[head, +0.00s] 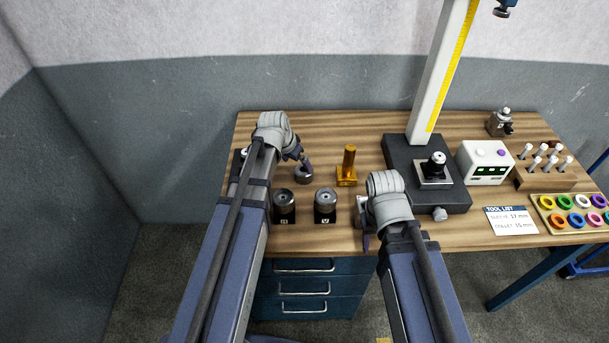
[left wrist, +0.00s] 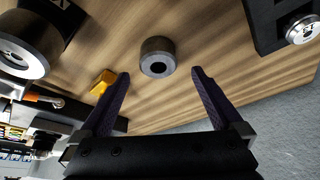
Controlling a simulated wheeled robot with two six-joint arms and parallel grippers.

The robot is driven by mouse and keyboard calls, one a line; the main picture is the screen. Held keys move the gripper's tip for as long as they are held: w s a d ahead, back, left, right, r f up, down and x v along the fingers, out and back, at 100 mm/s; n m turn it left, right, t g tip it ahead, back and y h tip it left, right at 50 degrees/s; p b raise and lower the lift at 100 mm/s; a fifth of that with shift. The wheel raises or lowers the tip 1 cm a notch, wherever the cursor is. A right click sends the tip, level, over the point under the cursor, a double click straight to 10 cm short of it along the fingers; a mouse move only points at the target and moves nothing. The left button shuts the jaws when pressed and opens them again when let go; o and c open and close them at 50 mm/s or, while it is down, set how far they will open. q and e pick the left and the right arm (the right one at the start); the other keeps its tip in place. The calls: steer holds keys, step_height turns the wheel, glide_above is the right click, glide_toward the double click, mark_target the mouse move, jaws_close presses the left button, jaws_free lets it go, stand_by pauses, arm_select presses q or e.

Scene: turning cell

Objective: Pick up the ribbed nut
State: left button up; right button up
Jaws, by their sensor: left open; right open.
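A short, dark grey round part with a central hole, which looks like the ribbed nut (head: 304,175), stands on the wooden table. It also shows in the left wrist view (left wrist: 157,57); its ribbing is too fine to make out. My left gripper (head: 304,161) is close above it, and the arm hides part of the surroundings. In the left wrist view my left gripper (left wrist: 160,75) is open, with one finger to each side of the nut and nothing between them. My right gripper (head: 366,242) is open near the table's front edge, partly hidden by its own wrist.
Two black blocks holding round grey parts, the left block (head: 284,213) and the right block (head: 325,213), stand in front of the nut. A yellow fixture (head: 347,175) stands to its right. Further right are a black-based column stand (head: 400,155) and a white display box (head: 485,164).

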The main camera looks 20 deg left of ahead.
arm_select(q)
steer(key=shift+b+x, duration=1.15)
steer(key=shift+x, duration=0.15)
steer(key=shift+f, duration=0.1)
steer(key=b+x, duration=0.5)
steer(key=shift+d, duration=0.2)
steer(key=c, duration=1.4)
steer(key=shift+p, duration=0.3)
step_height(320, 180, up, 10)
steer(key=p, duration=0.9)
steer(key=shift+p, duration=0.35)
